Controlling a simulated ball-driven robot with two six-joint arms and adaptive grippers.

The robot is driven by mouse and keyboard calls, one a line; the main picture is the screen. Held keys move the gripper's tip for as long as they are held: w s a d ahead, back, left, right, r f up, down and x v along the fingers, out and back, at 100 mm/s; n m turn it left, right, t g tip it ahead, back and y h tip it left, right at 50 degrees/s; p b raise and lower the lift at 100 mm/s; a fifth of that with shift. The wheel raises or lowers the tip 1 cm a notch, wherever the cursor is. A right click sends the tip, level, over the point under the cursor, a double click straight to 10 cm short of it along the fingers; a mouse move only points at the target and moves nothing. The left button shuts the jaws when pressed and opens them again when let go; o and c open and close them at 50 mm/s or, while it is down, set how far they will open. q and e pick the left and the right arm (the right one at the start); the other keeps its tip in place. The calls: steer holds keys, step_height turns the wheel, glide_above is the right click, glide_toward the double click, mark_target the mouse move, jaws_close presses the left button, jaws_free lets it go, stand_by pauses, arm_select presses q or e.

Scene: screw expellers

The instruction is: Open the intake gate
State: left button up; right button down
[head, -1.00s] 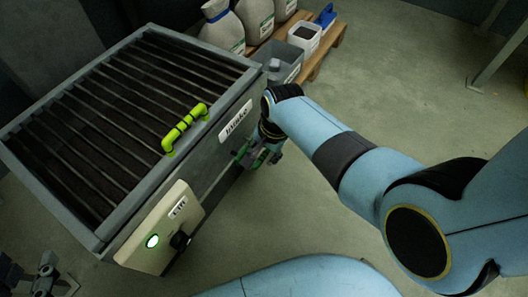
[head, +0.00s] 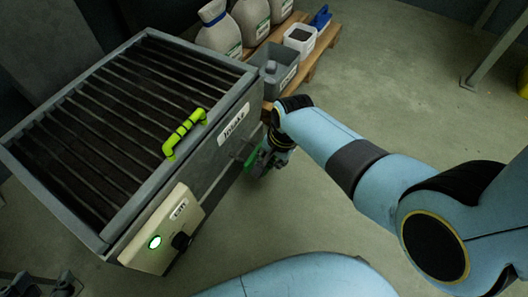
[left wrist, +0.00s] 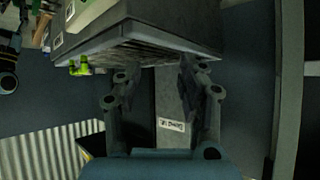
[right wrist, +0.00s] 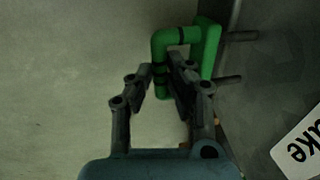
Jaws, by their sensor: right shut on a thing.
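The intake box (head: 212,160) is a grey metal hopper with a barred top and an "Intake" label (head: 235,124) on its side wall. A green gate handle (right wrist: 161,47) stands off that wall on grey rods in the right wrist view. It also shows below the label in the head view (head: 254,160). My right gripper (right wrist: 165,78) is shut on the green handle, one finger on each side of a bar. My left gripper (left wrist: 157,78) is open and empty. It shows in the head view at the bottom left (head: 45,284), away from the handle.
A yellow-green handle (head: 184,134) sits on the barred top. A control panel (head: 163,230) has a lit green button and a black knob. Sacks (head: 218,32) and bins (head: 279,74) stand on a wooden pallet behind.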

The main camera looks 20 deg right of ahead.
arm_select(q)
steer(key=shift+s+a+f+g, duration=0.1)
steer(key=shift+s+f+g, duration=0.25)
steer(key=shift+s+g, duration=0.2)
arm_select(e)
steer(key=shift+s+d, duration=0.3)
steer(key=shift+s, duration=0.15)
steer(key=c, duration=1.3)
jaws_free()
arm_select(q)
steer(key=shift+w, duration=0.1)
arm_select(e)
steer(key=r, duration=0.4)
steer(key=s+d+r, duration=0.1)
steer(key=r, duration=0.6)
steer(key=shift+s+d+r, duration=0.2)
steer(key=shift+s+r, duration=0.2)
